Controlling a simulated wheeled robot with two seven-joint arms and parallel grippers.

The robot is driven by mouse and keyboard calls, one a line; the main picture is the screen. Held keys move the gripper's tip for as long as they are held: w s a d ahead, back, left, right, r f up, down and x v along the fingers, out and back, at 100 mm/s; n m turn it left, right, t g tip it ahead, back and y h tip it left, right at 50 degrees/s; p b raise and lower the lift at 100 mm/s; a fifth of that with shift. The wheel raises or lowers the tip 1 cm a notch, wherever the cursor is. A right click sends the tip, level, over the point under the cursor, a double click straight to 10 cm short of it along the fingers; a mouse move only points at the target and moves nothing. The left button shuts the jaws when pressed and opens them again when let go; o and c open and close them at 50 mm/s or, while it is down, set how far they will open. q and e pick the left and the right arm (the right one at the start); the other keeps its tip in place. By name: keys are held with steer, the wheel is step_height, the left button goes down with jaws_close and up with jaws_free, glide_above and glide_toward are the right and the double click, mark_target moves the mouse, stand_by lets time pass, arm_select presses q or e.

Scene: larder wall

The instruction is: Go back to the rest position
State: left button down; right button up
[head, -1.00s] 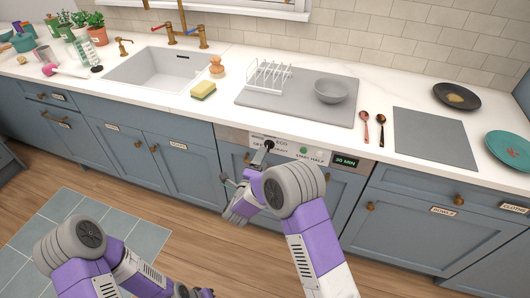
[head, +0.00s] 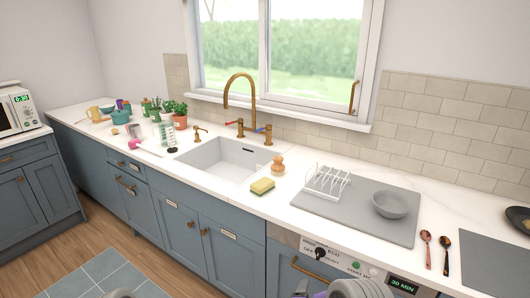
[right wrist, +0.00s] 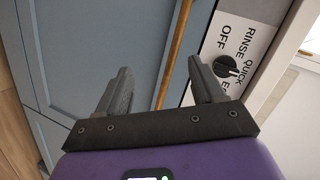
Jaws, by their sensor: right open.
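My right gripper (right wrist: 165,88) is open and empty in the right wrist view, its two dark fingers spread apart. Beyond the fingers are a blue front with a long brass handle (right wrist: 174,55) and the dishwasher's control panel with a black dial (right wrist: 229,68). In the head view only the top of my right arm shows at the bottom edge, in front of the dishwasher panel (head: 344,266); the right gripper itself is not clearly seen there. A grey piece of my left arm shows at the bottom left edge. My left gripper is out of view.
The counter holds a sink (head: 222,158), a sponge (head: 262,186), a brush (head: 277,165), a white rack (head: 327,182), a grey bowl (head: 390,204), two spoons and potted plants (head: 180,115). A microwave (head: 14,112) stands at far left.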

steer(key=s+a+f+n+g+y+p, duration=0.1)
steer(key=s+f+n+g+y+p, duration=0.1)
steer(key=s+f+n+g+y, duration=0.45)
arm_select(q)
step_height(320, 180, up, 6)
steer(key=p, duration=0.3)
arm_select(e)
steer(key=s+a+f+n+g+y, duration=0.1)
steer(key=s+a+n+g, duration=0.1)
steer(key=s, duration=0.9)
steer(key=s+a+f+n+g+y, duration=0.2)
steer(key=s+n+g, duration=0.2)
steer(key=s+n, duration=0.3)
steer(key=s, duration=0.5)
steer(key=shift+s+f, duration=0.15)
steer(key=shift+s, duration=0.1)
